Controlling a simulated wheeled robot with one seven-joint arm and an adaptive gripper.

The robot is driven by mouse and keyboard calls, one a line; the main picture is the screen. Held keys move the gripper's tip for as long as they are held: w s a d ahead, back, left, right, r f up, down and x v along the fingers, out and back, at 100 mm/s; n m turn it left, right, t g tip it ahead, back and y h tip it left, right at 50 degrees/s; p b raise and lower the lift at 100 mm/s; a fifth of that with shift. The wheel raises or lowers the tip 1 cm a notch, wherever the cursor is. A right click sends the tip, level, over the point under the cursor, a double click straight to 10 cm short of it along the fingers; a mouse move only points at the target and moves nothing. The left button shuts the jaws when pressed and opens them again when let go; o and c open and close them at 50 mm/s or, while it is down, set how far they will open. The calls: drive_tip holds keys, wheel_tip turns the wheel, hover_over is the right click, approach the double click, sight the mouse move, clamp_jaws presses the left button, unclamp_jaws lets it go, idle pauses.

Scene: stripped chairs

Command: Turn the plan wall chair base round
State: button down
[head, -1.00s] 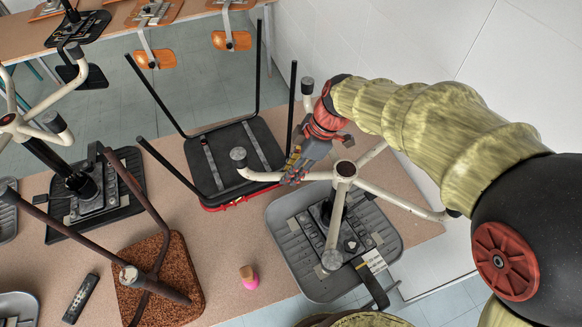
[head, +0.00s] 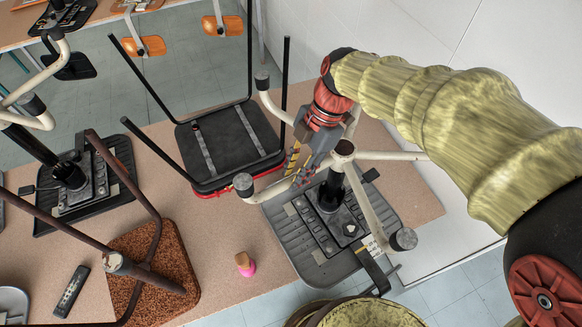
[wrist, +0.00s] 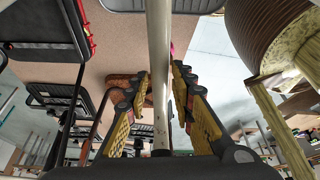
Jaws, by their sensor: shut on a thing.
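The chair base is a cream star of several legs around a dark-capped hub (head: 343,148), with grey-black feet. It stands upside down on its post above a ribbed grey seat (head: 283,222) near the wall. My gripper (head: 300,172) is shut around the cream leg that points left to a round foot (head: 243,185). In the wrist view the leg (wrist: 160,70) runs between the two yellow-and-black fingers (wrist: 157,100). My wrist hides part of the legs behind it.
A brown-seated chair (head: 175,255), a pink object (head: 248,268) and a black remote-like item (head: 70,292) are on the tabletop (head: 230,300). The white wall (head: 400,30) is close behind.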

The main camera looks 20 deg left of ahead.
drive_tip(key=shift+s+d+n+b, duration=0.3)
drive_tip(key=shift+s+d+n, duration=0.25)
drive_tip(key=shift+d+n, duration=0.35)
drive_tip(key=c, duration=1.5)
unclamp_jaws()
drive_tip(key=shift+r, duration=0.1)
drive_tip(key=v, duration=1.2)
drive_tip(key=shift+w+a, duration=0.1)
drive_tip(key=shift+a, duration=0.1)
